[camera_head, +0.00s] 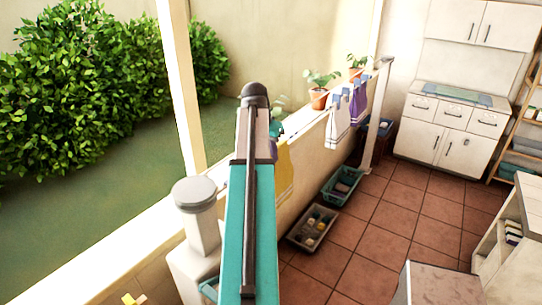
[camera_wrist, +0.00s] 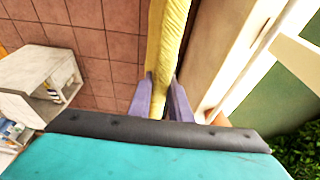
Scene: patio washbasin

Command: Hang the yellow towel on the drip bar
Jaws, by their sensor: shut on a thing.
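The yellow towel (camera_wrist: 170,45) is held between the two purple fingers of my gripper (camera_wrist: 161,102) in the wrist view. It runs as a narrow folded strip up out of that view. In the head view the towel (camera_head: 284,172) hangs just right of my teal arm, beside the low wall; the arm hides part of it and my gripper. A white striped towel (camera_head: 338,122) and a purple towel (camera_head: 358,103) hang with blue pegs farther along the wall. The drip bar itself is hard to make out there, behind the towels and pegs.
Potted plants (camera_head: 319,98) stand on the wall ledge. A teal crate (camera_head: 325,188) and a grey tray (camera_head: 292,238) with small items sit on the tiles below. A white post (camera_head: 378,120) stands past the towels. The tiled floor (camera_head: 385,250) to the right is mostly clear.

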